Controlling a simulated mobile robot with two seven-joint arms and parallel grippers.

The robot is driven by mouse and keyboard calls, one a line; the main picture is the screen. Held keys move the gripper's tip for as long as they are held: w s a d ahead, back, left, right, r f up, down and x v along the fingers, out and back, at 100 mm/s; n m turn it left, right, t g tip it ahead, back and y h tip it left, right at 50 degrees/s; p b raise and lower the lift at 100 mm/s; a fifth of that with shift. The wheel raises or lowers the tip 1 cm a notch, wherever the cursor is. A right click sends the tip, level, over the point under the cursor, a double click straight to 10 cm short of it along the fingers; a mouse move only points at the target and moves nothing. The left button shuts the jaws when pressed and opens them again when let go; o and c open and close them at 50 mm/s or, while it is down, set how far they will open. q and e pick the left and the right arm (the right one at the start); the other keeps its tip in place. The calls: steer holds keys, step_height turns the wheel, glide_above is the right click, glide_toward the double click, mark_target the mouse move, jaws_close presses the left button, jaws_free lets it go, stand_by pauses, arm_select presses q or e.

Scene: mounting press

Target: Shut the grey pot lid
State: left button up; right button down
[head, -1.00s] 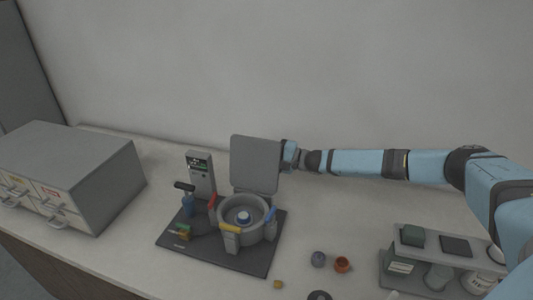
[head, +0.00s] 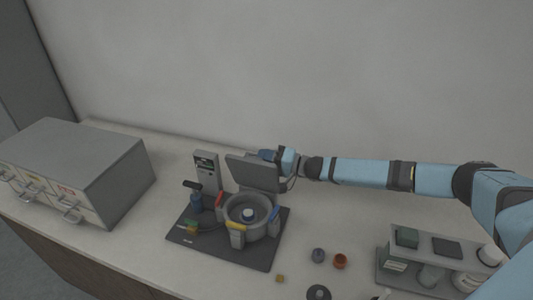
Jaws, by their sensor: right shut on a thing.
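The grey pot lid (head: 250,172) is a flat square plate hinged at the back of the round grey pot (head: 262,226). A small blue and white piece (head: 248,214) sits inside the pot. My right gripper (head: 272,156) is at the lid's upper right edge and shut on it; its fingers are partly hidden. My left gripper is not in view.
The pot stands on a dark base plate (head: 205,247) with a grey control post (head: 206,172) and a blue-handled part at left. A grey drawer cabinet (head: 110,165) is far left. Small round parts (head: 340,261) lie at front right, near a rack (head: 430,277).

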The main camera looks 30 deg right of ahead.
steer(key=shift+s+a, duration=0.2)
steer(key=shift+a, duration=0.1)
steer(key=c, duration=1.3)
jaws_free()
steer(key=o, duration=0.3)
steer(key=shift+s+d, duration=0.25)
steer(key=shift+d, duration=0.05)
steer(key=b+v, duration=0.2)
steer(key=v, duration=1.1)
steer(key=shift+c, duration=0.5)
